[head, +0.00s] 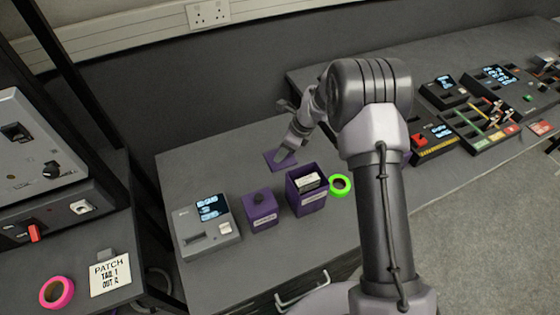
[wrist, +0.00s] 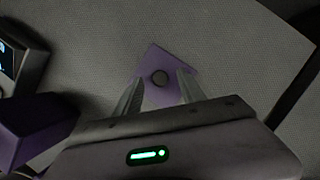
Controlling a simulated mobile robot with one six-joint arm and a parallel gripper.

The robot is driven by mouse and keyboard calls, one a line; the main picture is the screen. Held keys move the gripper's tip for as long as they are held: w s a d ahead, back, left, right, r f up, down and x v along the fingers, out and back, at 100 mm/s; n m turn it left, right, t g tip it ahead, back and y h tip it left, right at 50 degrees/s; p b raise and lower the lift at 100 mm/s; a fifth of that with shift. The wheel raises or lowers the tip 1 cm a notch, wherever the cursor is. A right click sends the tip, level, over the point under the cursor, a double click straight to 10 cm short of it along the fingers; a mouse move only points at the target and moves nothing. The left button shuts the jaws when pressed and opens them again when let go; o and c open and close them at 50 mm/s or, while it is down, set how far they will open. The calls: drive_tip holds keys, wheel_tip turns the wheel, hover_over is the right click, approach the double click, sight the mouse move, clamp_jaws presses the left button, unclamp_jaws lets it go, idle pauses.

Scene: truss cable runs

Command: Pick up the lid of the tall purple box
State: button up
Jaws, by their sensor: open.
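The tall purple box (head: 306,196) stands open on the grey bench, with a white labelled item inside it. Its purple lid (head: 271,159) appears to be the flat square lying on the bench behind the box.
A shorter purple box (head: 261,216) with a dark knob on top stands left of the tall box. A grey device with a display (head: 208,226) is further left. A green tape roll (head: 340,185) lies right of the tall box. The bench behind the lid is clear.

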drive_tip(key=shift+x, duration=0.75)
drive_tip(key=shift+r, duration=0.15)
drive_tip(key=shift+c, duration=0.2)
clamp_jaws()
